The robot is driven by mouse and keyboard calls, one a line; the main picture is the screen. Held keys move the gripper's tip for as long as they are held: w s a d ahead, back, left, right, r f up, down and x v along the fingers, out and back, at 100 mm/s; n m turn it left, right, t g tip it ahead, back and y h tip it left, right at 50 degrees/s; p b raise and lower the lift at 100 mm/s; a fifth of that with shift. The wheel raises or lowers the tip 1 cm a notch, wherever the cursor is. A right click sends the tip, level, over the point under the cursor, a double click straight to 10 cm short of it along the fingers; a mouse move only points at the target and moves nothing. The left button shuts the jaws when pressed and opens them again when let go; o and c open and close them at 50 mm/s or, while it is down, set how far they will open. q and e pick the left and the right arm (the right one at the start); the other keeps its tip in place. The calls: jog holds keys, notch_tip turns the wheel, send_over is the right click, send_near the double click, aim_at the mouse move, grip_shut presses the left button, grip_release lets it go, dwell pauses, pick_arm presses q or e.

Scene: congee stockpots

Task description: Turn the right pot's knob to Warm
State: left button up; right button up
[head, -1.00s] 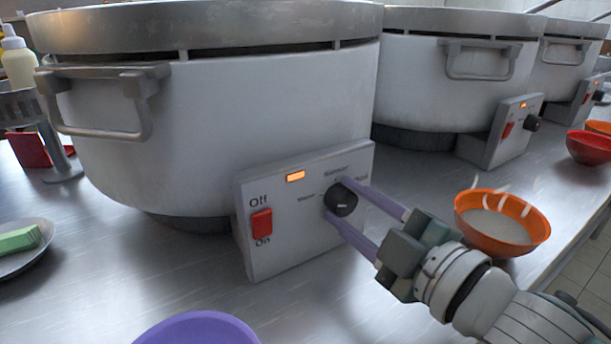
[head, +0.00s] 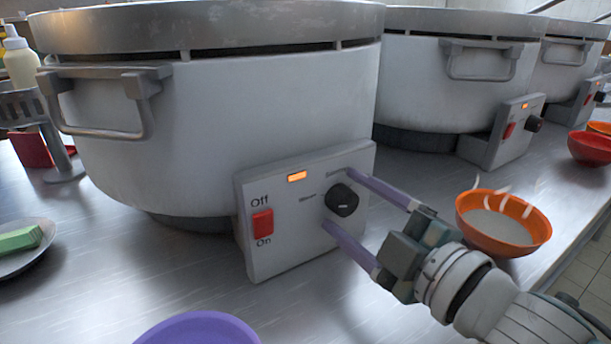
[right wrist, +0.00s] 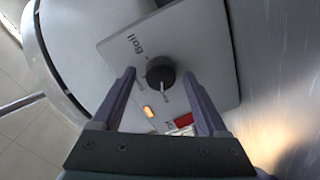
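The nearest white pot (head: 225,120) has a grey control panel (head: 285,245) with a black knob (head: 342,201). My right gripper (head: 339,198) is open, with one purple finger on each side of the knob and gaps between. In the right wrist view, the knob (right wrist: 160,72) sits between the spread fingers. Its white pointer points toward the lit orange lamp and red switch side, away from the Boil label (right wrist: 131,45). In the head view the Warm label (head: 307,197) is left of the knob; Boil is hidden behind a finger. My left gripper is out of view.
Two more white pots (head: 450,85) stand to the right. An orange bowl (head: 503,222) is beside my right gripper, and a purple bowl (head: 198,328) is at the front. A plate with a green block (head: 20,239) is at left. The counter between them is clear.

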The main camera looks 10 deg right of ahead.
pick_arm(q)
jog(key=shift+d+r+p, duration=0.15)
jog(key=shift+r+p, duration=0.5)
pick_arm(e)
jog(key=v, duration=1)
jog(key=shift+r, duration=0.1)
